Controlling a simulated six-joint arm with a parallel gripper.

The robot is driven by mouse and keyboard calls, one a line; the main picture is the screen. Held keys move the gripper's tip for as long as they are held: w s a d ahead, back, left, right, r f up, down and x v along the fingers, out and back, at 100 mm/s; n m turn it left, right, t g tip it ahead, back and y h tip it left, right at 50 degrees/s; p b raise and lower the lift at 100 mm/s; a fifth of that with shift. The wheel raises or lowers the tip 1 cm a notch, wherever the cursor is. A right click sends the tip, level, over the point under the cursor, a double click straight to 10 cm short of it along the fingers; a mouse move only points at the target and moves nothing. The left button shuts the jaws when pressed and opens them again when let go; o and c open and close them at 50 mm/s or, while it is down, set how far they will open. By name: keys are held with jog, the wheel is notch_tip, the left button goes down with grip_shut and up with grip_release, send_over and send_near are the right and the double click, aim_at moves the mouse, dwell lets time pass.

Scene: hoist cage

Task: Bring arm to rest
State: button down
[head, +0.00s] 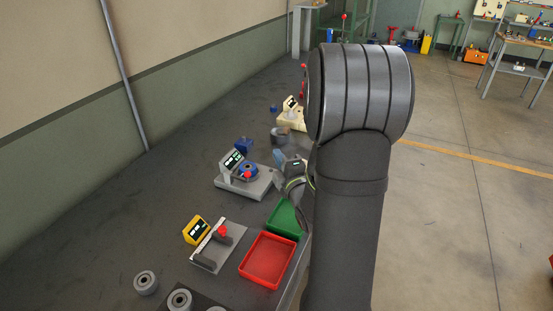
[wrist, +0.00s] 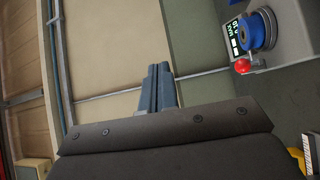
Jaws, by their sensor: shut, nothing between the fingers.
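My gripper (wrist: 158,86) shows in the wrist view with its two blue-grey fingers together and nothing between them. In the head view my arm hides most of it; a blue-grey part of my gripper (head: 280,159) shows just left of the arm, above the bench. It is right of a grey device with a blue round part, a red knob and a small display (head: 257,187). The same device shows at the top right of the wrist view (wrist: 290,45), apart from the fingers.
On the dark bench (head: 110,195) stand a red tray (head: 268,260), a green tray (head: 284,219), a yellow-display device (head: 214,257) and a cream device (head: 291,119). Grey rings (head: 146,283) lie at the front. A wall with a pipe (head: 122,75) bounds the left. Open floor (head: 455,220) lies right.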

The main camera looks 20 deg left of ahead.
dwell(0.3)
jog(key=s+a+f, duration=0.1)
jog(key=a+f, duration=0.2)
jog(key=a, duration=0.6)
jog(key=s+a+f+n, duration=0.1)
jog(key=a+f, duration=0.1)
jog(key=a, duration=0.7)
jog(key=shift+f+g+h, duration=0.4)
jog(key=shift+d, duration=0.15)
